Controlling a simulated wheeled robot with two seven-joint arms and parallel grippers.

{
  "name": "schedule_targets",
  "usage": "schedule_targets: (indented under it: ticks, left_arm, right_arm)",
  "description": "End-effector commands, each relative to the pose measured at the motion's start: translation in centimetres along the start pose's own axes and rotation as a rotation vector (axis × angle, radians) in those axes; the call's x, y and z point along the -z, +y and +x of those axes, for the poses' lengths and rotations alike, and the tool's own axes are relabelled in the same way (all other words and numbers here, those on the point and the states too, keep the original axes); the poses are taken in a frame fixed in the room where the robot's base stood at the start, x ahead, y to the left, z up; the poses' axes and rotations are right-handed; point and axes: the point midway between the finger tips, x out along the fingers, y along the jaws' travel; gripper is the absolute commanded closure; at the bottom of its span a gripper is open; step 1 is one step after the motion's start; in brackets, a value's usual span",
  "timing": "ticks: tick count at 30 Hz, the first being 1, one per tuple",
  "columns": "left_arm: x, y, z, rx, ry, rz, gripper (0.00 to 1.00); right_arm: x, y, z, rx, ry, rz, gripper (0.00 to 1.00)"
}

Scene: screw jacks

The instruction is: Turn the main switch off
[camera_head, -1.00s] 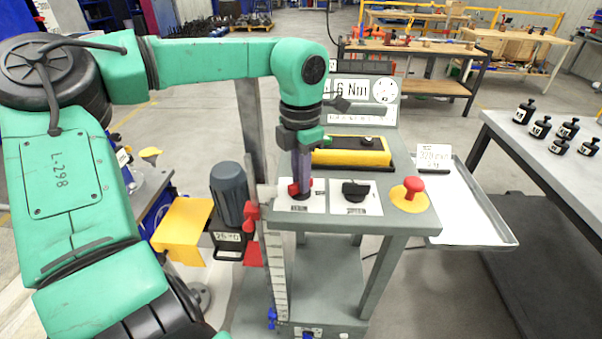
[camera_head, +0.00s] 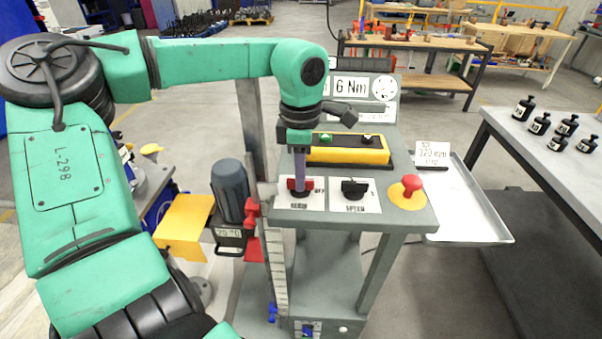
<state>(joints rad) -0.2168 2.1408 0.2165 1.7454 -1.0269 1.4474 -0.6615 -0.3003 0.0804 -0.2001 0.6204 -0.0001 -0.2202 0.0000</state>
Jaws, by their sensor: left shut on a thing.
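The main switch is a red-handled rotary knob (camera_head: 308,184) on a white label plate (camera_head: 285,200) at the left of the bench's control panel. "OFF" is printed to the right of the knob. My left gripper (camera_head: 299,178) comes down on it from above and is shut on the red handle. The fingers hide part of the handle, which lies roughly crosswise in the picture. My right gripper is not in view.
Beside it stand a black speed knob (camera_head: 354,188) and a red mushroom button (camera_head: 411,184) on yellow. Behind is a yellow box (camera_head: 346,156) and a "6 Nm" display (camera_head: 351,87). A metal tray (camera_head: 480,220) is at the right; a grey motor (camera_head: 229,190) is at the left.

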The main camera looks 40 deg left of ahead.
Motion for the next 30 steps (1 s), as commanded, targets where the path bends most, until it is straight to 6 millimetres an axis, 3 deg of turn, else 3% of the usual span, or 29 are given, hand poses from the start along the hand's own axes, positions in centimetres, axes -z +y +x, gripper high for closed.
schedule_targets:
  ticks: [13,14,15,16,25,30]
  left_arm:
    - [-0.1,0.2,-0.3,-0.009,-0.006,0.01,1.0]
    - [-0.1,0.2,-0.3,-0.009,-0.006,0.009,0.71]
    - [-0.1,0.2,-0.3,-0.009,-0.006,0.009,0.56]
    - [-0.1,0.2,-0.3,-0.008,-0.005,0.009,0.53]
    - [0.0,0.1,-0.2,-0.003,-0.002,0.009,0.53]
    - [0.0,0.1,-2.4,-0.007,-0.002,0.007,0.53]
  right_arm:
    - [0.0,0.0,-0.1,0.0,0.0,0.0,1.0]
    - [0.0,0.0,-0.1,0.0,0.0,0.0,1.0]
    - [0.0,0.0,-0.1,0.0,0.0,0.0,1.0]
    - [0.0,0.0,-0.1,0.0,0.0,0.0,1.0]
    - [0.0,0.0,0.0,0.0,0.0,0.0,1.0]
    - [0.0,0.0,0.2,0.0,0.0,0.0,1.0]
